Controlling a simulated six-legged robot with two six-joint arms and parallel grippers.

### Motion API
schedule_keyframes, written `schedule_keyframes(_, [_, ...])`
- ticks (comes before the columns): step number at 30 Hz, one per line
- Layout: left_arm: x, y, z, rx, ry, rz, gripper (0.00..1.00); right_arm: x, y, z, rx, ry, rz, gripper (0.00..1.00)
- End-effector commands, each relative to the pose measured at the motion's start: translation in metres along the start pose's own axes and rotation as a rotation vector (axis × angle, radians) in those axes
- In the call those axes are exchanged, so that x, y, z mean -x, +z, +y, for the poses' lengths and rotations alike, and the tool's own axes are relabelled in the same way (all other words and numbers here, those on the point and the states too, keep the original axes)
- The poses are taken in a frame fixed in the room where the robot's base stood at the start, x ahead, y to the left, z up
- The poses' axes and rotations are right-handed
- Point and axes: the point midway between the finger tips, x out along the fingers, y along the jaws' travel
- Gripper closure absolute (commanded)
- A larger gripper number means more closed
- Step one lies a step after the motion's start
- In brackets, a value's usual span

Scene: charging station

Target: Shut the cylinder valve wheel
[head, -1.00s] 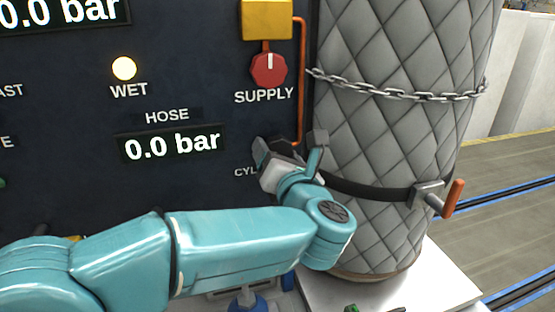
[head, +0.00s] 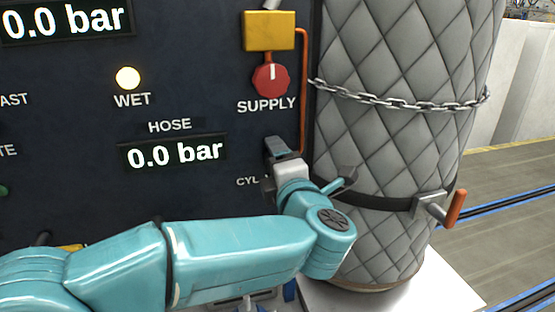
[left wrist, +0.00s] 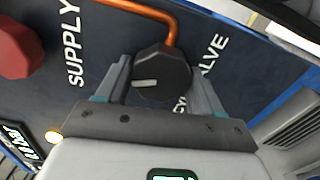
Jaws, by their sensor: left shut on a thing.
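The cylinder valve wheel is a black faceted knob (left wrist: 163,78) with a white mark, on the dark panel. In the left wrist view the mark points left. Part of the lettering "VALVE" shows beside the knob. My left gripper (left wrist: 158,66) has one finger on each side of the knob and is shut on it. In the head view my left gripper (head: 308,164) is at the panel's lower right, its wrist hiding the knob and part of the "CYL" label. My right gripper is in neither view.
A red supply knob (head: 270,79) sits above, below a yellow block (head: 269,30) with an orange pipe (head: 303,90). A quilted grey cylinder (head: 400,140), held by a chain (head: 400,101) and black strap (head: 385,201), stands close right. The hose display (head: 173,153) reads 0.0 bar.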

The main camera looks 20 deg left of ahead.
Motion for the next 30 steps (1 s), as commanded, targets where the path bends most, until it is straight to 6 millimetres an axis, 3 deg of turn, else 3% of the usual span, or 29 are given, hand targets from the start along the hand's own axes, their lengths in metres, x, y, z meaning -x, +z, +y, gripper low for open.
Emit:
schedule_keyframes(15, [0.000,0.001,0.003,-0.337,0.001,0.000,0.64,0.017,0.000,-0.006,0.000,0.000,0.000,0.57])
schedule_keyframes(30, [0.000,0.001,0.002,-0.403,0.002,-0.001,0.64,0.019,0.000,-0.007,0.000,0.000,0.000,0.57])
